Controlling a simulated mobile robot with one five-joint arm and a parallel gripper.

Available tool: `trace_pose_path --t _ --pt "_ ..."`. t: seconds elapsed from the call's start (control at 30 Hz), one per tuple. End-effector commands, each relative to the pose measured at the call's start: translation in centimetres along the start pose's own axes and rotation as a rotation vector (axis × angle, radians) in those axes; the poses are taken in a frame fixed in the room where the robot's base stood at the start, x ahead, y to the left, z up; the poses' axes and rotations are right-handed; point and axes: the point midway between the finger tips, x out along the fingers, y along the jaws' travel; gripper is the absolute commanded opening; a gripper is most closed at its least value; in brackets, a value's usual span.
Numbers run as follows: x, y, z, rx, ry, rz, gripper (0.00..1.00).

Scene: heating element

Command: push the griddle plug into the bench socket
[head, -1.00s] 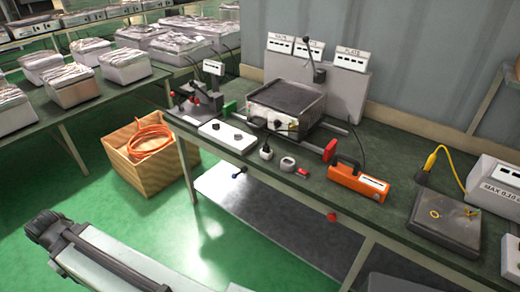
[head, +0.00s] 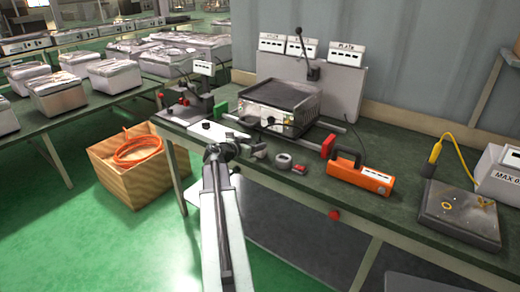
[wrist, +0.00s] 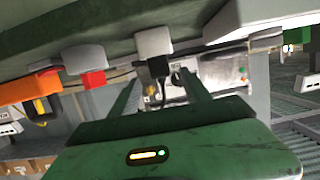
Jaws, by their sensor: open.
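The griddle (head: 280,108), a dark plate on a silver body, stands on the bench (head: 400,190). It also shows in the wrist view (wrist: 226,74), which looks upside down. My gripper (head: 236,148) is at the bench's front edge, before the griddle. In the wrist view its two fingers (wrist: 158,80) are apart. A black plug-like piece (wrist: 157,67) shows between and beyond the fingertips, against a pale block (wrist: 153,42). I cannot tell for sure which is the griddle plug and which is the bench socket. My gripper hides this area in the head view.
A white panel (head: 215,128) lies left. A wooden crate (head: 125,175) with orange cable stands on the floor.

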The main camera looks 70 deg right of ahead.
Motion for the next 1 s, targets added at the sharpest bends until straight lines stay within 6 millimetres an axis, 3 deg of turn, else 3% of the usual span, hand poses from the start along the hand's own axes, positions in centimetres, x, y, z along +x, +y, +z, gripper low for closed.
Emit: trace_pose_path --t 0.1,0.33,0.57,0.8,1.0 --pt "1.7 -0.1 0.2 0.000 -0.001 0.002 0.55" --pt "2.9 -0.1 0.0 -0.001 -0.001 0.000 0.55" --pt "6.8 -0.1 -0.1 0.000 -0.002 0.000 0.55" --pt "7.0 0.0 -0.2 -0.002 -0.002 -0.002 0.55" --pt "7.0 -0.1 -0.2 -0.002 -0.002 -0.002 0.00"
